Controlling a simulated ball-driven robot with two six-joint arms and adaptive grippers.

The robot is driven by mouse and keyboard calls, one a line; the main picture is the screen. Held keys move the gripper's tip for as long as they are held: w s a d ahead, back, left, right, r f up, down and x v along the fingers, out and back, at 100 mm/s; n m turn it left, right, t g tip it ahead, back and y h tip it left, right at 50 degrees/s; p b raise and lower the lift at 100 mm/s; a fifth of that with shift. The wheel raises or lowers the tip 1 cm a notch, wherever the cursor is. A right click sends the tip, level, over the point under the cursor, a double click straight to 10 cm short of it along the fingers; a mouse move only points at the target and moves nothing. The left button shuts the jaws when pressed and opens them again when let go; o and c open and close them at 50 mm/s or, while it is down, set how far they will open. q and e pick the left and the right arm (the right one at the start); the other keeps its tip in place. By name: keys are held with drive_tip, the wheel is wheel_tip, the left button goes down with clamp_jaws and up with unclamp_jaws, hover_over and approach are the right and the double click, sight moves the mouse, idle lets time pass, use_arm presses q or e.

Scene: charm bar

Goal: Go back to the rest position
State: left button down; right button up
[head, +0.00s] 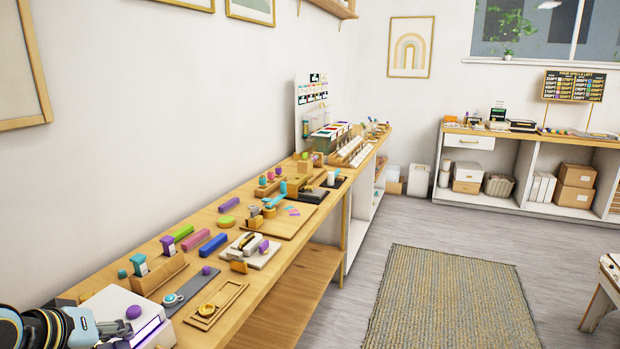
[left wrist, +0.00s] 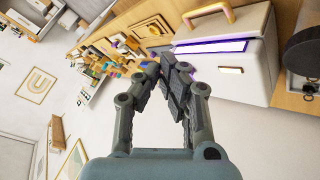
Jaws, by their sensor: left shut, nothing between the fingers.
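My left gripper (left wrist: 166,72) fills the middle of the left wrist view, its dark fingers together with nothing between them. In the head view, part of my left arm shows at the bottom left corner, beside a white box-shaped machine (head: 112,311) on the wooden bench. The same machine shows in the left wrist view (left wrist: 230,62), with a tan handle (left wrist: 208,13) and a purple-lit slot, beyond the fingers and to the right. I cannot tell the gap between fingers and machine. My right gripper is in neither view.
The long wooden bench (head: 225,285) runs along the wall, holding clay bars (head: 212,244), stamps and small tools. A shelf unit with cardboard boxes (head: 576,176) stands at the back right. A woven rug (head: 450,300) lies on the open floor.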

use_arm(q)
drive_tip(key=s+d+r+m+g+y, duration=0.1)
drive_tip(key=s+r+m+g, duration=0.2)
drive_tip(key=s, duration=0.9)
drive_tip(key=s+d+r+m+g+y, duration=0.15)
drive_tip(key=s+m, duration=0.25)
drive_tip(key=s, duration=0.8)
wheel_tip(320, 180, down, 43)
drive_tip(key=s+a+g+b, duration=0.2)
drive_tip(key=a+b, duration=0.1)
drive_tip(key=b, duration=1.1)
drive_tip(key=s+f+b, duration=0.5)
drive_tip(key=s+f, duration=0.4)
drive_tip(key=f, duration=0.3)
drive_tip(key=s+f+g+b, duration=0.1)
drive_tip(key=s+f+b, duration=0.4)
drive_tip(key=s+f, duration=0.4)
wheel_tip(320, 180, down, 4)
drive_tip(key=shift+a+f+n, duration=0.15)
drive_tip(key=shift+a+n, duration=0.05)
drive_tip(key=shift+n, duration=0.1)
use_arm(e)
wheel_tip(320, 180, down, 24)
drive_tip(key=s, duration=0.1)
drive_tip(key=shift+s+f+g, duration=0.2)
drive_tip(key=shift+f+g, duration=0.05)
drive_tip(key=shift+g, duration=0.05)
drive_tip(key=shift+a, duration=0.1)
